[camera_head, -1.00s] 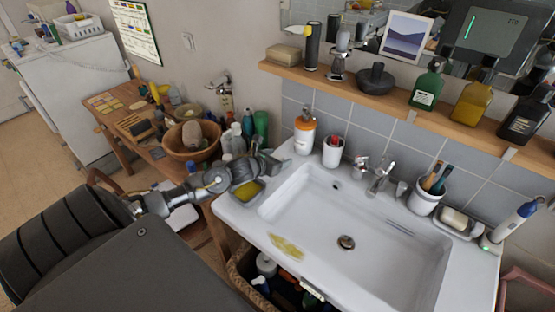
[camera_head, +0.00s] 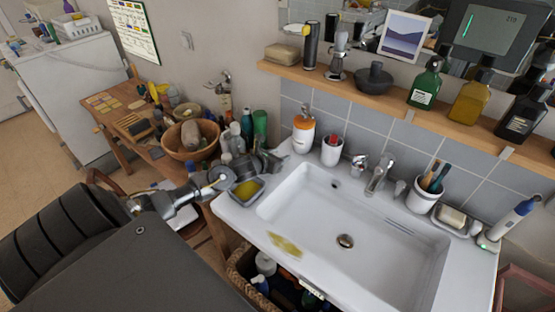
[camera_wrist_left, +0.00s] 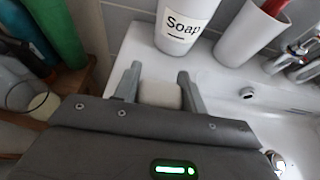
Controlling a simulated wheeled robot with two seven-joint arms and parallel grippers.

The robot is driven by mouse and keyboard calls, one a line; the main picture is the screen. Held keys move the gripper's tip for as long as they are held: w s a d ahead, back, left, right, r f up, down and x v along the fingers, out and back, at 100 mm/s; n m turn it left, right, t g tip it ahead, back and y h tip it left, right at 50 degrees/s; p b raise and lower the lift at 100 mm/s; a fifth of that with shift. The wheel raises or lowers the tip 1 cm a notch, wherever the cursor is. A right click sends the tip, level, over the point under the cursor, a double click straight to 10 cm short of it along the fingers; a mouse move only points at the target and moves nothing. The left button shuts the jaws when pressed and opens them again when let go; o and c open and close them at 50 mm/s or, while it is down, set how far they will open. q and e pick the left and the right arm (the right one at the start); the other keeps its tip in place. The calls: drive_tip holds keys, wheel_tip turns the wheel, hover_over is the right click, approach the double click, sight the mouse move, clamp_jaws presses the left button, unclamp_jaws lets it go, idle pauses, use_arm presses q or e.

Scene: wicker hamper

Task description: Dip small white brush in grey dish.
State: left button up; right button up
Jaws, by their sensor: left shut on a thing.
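The grey dish (camera_head: 262,187) sits at the left front corner of the sink top and holds something yellow. My left gripper (camera_head: 278,160) is just behind the dish, low over the sink's left rim. In the left wrist view, its two fingers (camera_wrist_left: 157,88) are shut on a pale, whitish block-like thing (camera_wrist_left: 160,95), which looks like the small white brush. Its bristles are hidden, and I cannot tell if it touches the sink top. My right gripper is not in view.
The soap bottle (camera_head: 303,136) and a white cup (camera_head: 332,151) stand close behind my left gripper. The sink basin (camera_head: 375,245) is open to the right, with a yellow smear (camera_head: 285,245) on its front rim. Bottles and a wooden bowl (camera_head: 190,152) crowd the left.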

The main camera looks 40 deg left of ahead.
use_arm(q)
drive_tip(key=shift+r, duration=0.15)
drive_tip(key=shift+r, duration=0.2)
wheel_tip(320, 180, up, 2)
drive_tip(key=shift+r, duration=0.15)
drive_tip(key=s+d+r+b, duration=0.4)
drive_tip(key=s+r, duration=0.6)
drive_tip(key=s, duration=0.3)
drive_tip(key=shift+d, duration=0.4)
